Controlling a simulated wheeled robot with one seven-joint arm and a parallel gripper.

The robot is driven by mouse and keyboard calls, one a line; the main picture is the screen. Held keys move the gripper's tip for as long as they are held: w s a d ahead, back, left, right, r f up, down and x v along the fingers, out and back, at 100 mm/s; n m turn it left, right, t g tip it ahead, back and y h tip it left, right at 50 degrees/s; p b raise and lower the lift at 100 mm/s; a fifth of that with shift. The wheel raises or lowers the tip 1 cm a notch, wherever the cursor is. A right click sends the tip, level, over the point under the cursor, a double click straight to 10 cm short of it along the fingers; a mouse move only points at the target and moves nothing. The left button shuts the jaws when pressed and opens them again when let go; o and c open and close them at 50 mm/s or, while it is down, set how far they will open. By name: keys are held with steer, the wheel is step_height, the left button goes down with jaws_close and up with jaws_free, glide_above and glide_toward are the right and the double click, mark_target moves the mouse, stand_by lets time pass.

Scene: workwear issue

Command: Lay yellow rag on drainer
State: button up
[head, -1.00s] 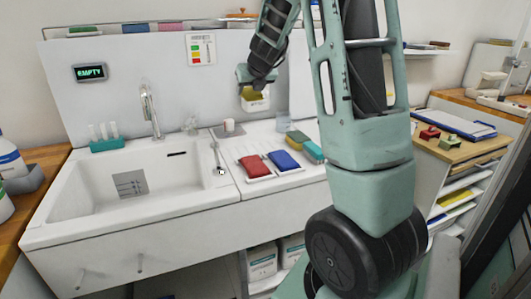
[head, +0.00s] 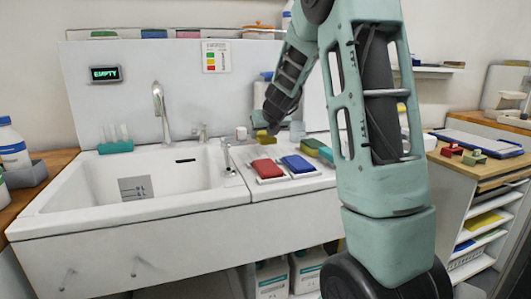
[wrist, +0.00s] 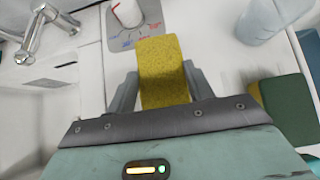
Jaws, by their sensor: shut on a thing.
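The yellow rag (wrist: 163,72) is a folded yellow block between the two fingers of my gripper (wrist: 163,92) in the wrist view. My gripper is shut on it. In the head view my gripper (head: 268,124) points down, with the yellow rag (head: 263,139) low over the back of the white drainer (head: 246,174), behind the red rag. I cannot tell whether the yellow rag touches the surface. A red rag (head: 267,168) and a blue rag (head: 298,164) lie side by side at the front of the drainer area, right of the sink.
A white knob (wrist: 128,13) on a grey marked plate is just ahead of the rag. A translucent cup (wrist: 268,20) and a green-and-yellow sponge (wrist: 287,108) stand to the right. The sink basin (head: 150,182) and tap (head: 160,105) are to the left.

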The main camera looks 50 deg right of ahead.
mark_target(264, 143)
steer(key=shift+f+b, duration=1.45)
steer(key=shift+f, duration=0.55)
steer(key=shift+r, duration=0.1)
steer(key=o, duration=1)
steer(key=shift+o, duration=0.2)
